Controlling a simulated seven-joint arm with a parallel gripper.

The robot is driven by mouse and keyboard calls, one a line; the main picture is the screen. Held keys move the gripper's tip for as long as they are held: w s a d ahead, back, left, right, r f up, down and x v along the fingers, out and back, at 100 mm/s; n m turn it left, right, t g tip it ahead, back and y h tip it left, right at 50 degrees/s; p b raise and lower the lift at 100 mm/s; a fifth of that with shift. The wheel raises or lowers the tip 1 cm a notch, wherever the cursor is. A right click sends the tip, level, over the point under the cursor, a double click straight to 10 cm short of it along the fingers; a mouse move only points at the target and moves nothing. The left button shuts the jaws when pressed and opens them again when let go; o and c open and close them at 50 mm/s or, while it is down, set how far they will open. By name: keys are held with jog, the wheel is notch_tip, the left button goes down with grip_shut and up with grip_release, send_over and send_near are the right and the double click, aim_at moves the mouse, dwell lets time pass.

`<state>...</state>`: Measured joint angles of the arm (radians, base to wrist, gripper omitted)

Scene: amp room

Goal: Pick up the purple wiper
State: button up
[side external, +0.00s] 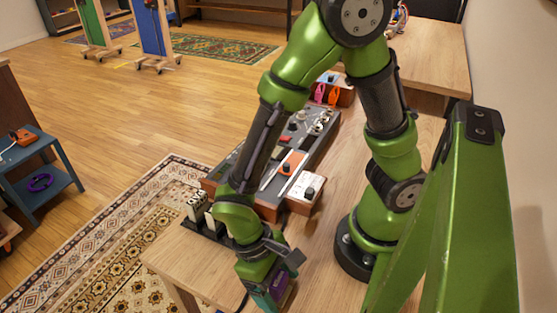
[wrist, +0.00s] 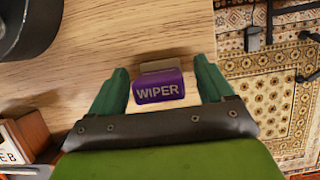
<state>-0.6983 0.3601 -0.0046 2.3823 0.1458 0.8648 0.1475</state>
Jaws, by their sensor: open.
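The purple wiper (wrist: 160,88) lies on the wooden table in the wrist view, with "WIPER" lettered on its purple face and a tan or grey strip along its far side. My gripper (wrist: 165,85) is open, with one green finger on each side of the wiper and visible gaps between. In the side external view my gripper (side external: 268,296) points down near the table's front edge. A purple patch of the wiper (side external: 280,282) shows beside the fingers there, partly hidden by the gripper.
A pedalboard (side external: 325,140) with several pedals and knobs stands behind my gripper on the table. A white pedal (side external: 304,190) sits at its near right. A black rack with light blocks (side external: 194,210) is at the table's left edge. Bare table (side external: 190,262) lies left of my gripper.

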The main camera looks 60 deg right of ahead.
aim_at(278, 279)
jog(key=shift+c, duration=0.5)
jog(key=c, duration=1.1)
jog(key=shift+o, duration=0.2)
notch_tip(278, 279, up, 10)
jog(key=shift+r, duration=0.1)
